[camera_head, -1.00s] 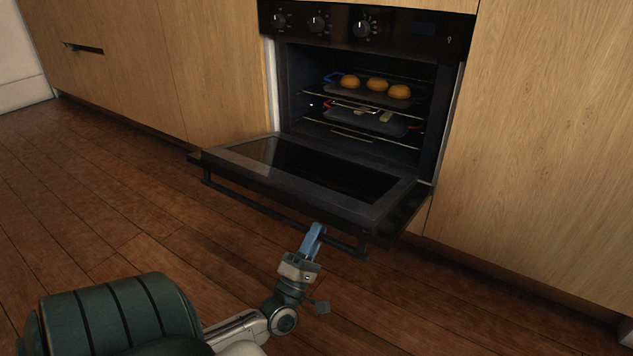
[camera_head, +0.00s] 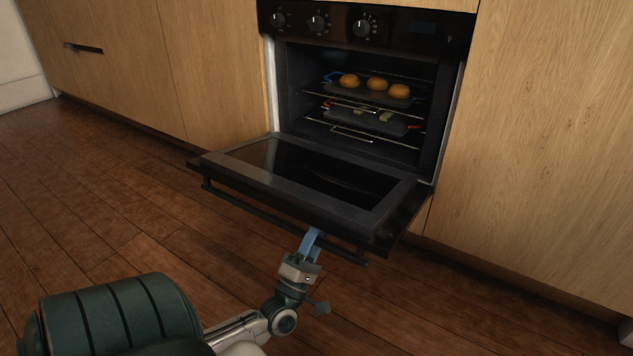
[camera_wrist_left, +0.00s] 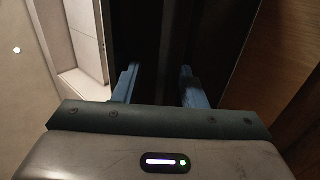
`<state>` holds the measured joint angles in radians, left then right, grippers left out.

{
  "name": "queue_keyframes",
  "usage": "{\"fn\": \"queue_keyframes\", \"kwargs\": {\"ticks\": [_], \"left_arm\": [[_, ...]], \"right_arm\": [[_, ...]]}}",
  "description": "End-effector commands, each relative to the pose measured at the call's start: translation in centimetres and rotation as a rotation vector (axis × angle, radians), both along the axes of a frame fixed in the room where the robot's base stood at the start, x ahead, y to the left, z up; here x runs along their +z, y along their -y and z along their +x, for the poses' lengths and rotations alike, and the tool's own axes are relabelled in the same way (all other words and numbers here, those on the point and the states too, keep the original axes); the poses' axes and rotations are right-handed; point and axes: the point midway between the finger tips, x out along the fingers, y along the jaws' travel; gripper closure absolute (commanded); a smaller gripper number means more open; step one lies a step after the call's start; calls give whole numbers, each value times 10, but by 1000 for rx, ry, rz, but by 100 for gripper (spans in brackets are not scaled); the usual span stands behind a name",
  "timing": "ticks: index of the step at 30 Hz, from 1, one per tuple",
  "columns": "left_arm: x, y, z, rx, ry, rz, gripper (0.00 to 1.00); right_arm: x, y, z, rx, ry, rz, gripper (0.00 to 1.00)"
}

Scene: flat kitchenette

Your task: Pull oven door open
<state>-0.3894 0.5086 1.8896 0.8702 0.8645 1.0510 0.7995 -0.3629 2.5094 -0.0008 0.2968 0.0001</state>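The black oven door (camera_head: 395,193) hangs folded down, close to level, in front of the open oven cavity (camera_head: 350,110). Its dark bar handle (camera_head: 255,211) runs along the front edge. My left gripper (camera_head: 312,236), with blue fingers, is at the right part of the handle, its tips partly hidden by the door edge. In the left wrist view the two blue fingers of the gripper (camera_wrist_left: 158,82) stand apart, with the dark door (camera_wrist_left: 155,40) beyond them. I cannot tell whether they touch the handle. My right gripper is not in view.
Inside the oven, three round buns (camera_head: 377,84) sit on a tray on the upper rack, with another tray (camera_head: 370,121) below. Wooden cabinet fronts (camera_head: 545,140) flank the oven. The wooden floor (camera_head: 110,200) before it is clear.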

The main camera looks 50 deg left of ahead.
Motion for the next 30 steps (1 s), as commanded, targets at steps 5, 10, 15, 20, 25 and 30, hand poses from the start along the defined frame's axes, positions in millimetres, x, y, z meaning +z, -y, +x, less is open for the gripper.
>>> {"fn": "queue_keyframes", "kwargs": {"ticks": [5, 10, 15, 20, 25, 30], "left_arm": [[-12, 4, -16, 3, -5, -1, 62], [-33, 10, -42, 1, -7, -1, 62], [-54, 15, -65, 2, -7, -2, 62], [-65, 18, -77, 0, -4, -1, 62], [-68, 19, -80, -1, -3, -1, 62], [-68, 19, -79, -1, -3, -1, 62]], "right_arm": [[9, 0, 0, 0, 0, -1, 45], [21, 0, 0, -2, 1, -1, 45], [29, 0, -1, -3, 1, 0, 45], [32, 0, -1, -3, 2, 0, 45], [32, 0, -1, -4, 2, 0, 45], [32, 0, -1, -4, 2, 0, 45]]}}
